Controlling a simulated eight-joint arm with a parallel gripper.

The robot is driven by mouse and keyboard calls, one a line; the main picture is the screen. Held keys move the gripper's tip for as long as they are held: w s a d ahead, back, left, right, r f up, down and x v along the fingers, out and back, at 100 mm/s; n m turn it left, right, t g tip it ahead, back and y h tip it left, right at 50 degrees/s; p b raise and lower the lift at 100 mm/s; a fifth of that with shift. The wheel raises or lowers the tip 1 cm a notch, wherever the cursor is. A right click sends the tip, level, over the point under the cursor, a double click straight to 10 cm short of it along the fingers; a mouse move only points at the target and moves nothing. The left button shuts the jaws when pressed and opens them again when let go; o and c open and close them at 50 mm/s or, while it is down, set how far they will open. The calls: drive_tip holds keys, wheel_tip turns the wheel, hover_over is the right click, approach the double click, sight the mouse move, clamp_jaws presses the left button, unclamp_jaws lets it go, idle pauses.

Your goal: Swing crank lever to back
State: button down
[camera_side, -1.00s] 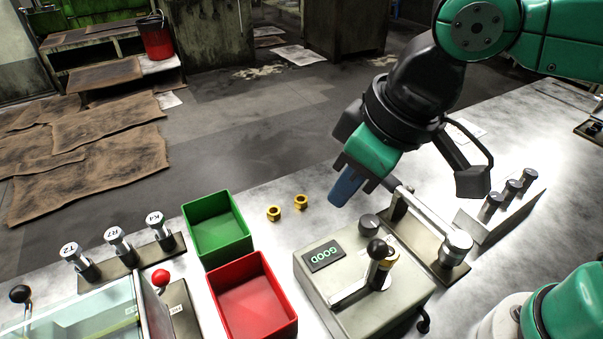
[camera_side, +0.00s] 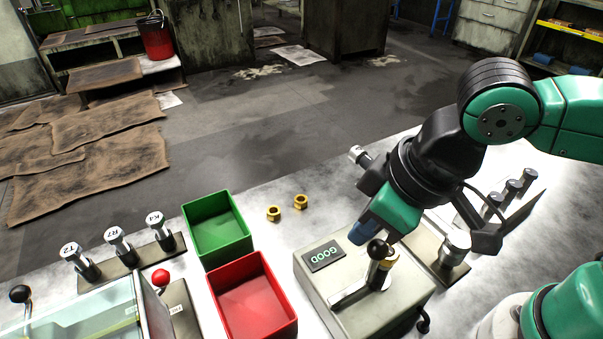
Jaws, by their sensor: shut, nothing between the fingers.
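A silver lever's round hub (camera_side: 456,243) stands on a dark plate right of the gauge box; I take this as the crank lever. Its bar is mostly hidden behind my arm. A silver cylindrical end (camera_side: 359,155) shows past the arm, up and left of the hub, and seems to be the lever's far end. My gripper (camera_side: 358,236) points down, shut and empty, with its blue fingertips over the back of the gauge box, close behind the black ball knob (camera_side: 377,249). I cannot tell whether it touches anything.
The gauge box (camera_side: 318,285) reads GOOD. Green bin (camera_side: 216,232) and red bin (camera_side: 252,300) stand to its left. Two brass nuts (camera_side: 274,213) lie behind it. Labelled posts (camera_side: 115,243) stand far left; silver-topped posts (camera_side: 513,187) stand right. The bench around the nuts is clear.

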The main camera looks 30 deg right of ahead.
drive_tip(key=shift+s+d+m+h, duration=0.1)
drive_tip(key=shift+s+m+h, duration=0.3)
drive_tip(key=shift+m, duration=0.7)
drive_tip(key=shift+s+m+h, duration=0.3)
drive_tip(key=shift+m, duration=0.4)
drive_tip(key=m, duration=0.1)
drive_tip(key=s+m+h, duration=0.1)
drive_tip(key=m, duration=0.2)
drive_tip(key=shift+s+h, duration=0.25)
drive_tip(key=shift+h, duration=0.05)
drive_tip(key=m, duration=0.1)
drive_tip(key=s+a+m+h, duration=0.1)
drive_tip(key=m, duration=0.1)
drive_tip(key=s+m, duration=0.1)
drive_tip(key=shift+a+m, duration=0.25)
drive_tip(key=shift+m, duration=0.15)
drive_tip(key=shift+s+a, duration=0.1)
drive_tip(key=shift+a, duration=0.1)
